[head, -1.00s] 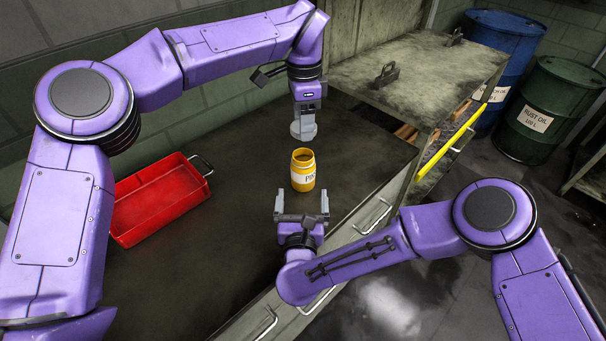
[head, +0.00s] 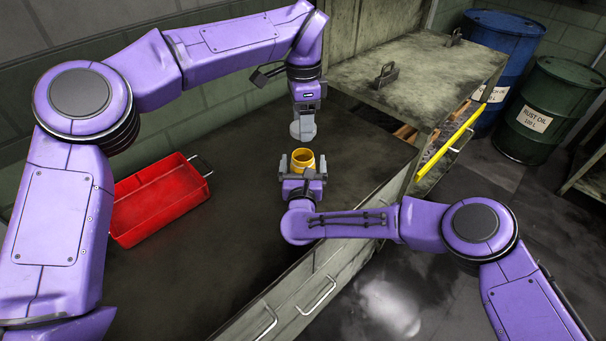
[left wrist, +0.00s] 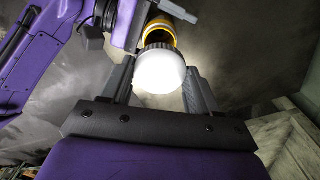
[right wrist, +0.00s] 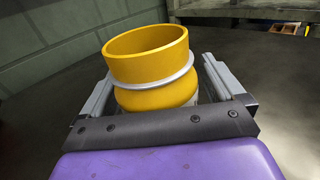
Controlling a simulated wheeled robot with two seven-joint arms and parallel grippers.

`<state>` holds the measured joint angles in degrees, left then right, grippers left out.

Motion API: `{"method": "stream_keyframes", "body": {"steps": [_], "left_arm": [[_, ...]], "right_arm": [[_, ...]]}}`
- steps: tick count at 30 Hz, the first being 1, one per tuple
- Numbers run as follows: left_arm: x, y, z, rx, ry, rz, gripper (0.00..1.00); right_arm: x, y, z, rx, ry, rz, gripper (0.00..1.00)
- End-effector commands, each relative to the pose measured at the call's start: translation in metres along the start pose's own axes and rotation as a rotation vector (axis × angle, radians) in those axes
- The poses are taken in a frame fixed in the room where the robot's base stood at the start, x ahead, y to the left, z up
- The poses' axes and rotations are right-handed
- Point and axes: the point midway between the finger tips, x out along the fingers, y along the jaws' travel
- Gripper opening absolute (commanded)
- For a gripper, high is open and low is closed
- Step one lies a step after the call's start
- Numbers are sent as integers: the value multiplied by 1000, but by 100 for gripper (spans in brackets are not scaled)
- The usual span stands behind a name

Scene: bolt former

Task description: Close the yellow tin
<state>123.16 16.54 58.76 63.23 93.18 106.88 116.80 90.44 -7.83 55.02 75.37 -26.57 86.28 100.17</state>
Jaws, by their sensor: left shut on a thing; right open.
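The yellow tin (head: 303,160) stands upright on the dark bench with its mouth open at the top. It fills the middle of the right wrist view (right wrist: 150,70). My right gripper (head: 302,172) is around it, with one open finger on each side. My left gripper (head: 303,128) is above and just behind the tin in the head view. It is shut on a pale round lid (left wrist: 160,70), which looks bright white in the left wrist view. Part of the tin (left wrist: 161,30) shows beyond the lid there. The tin's lower front is hidden by my right gripper.
A red tray (head: 160,200) lies on the bench at the left. A grey cabinet (head: 420,75) with a handled top stands at the right, with a yellow bar on its side. Blue (head: 497,45) and green (head: 545,110) drums stand beyond. The bench front has drawer handles.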

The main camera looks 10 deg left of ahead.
Motion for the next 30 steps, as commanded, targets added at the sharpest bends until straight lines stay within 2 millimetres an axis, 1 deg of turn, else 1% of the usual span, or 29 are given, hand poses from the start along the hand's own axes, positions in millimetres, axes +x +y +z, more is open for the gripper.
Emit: {"method": "stream_keyframes", "body": {"steps": [3,4,5,6,8,9,11,12,14,21,24,30], "left_arm": [[0,0,0,0,0,0,33],[0,0,0,0,0,0,33],[0,0,0,0,0,0,33],[0,0,0,0,0,0,33],[0,0,0,0,0,0,33],[0,0,0,0,0,0,33],[0,0,0,0,0,0,33],[0,0,0,0,0,0,33],[4,0,0,0,-1,1,33],[40,0,1,0,-2,2,33],[49,0,0,2,-1,0,33],[50,0,0,0,0,-1,33]], "right_arm": [[0,0,0,0,0,0,96],[0,0,0,0,0,0,92],[0,0,0,0,0,0,82],[0,0,0,0,0,0,69],[0,0,0,0,0,0,50],[0,0,0,0,0,0,37],[0,0,0,0,0,-1,17],[0,0,0,0,0,-1,15],[0,0,0,0,0,-1,15],[0,0,0,0,0,-1,15],[0,0,0,0,0,-1,15],[0,0,0,0,0,-1,15]]}}
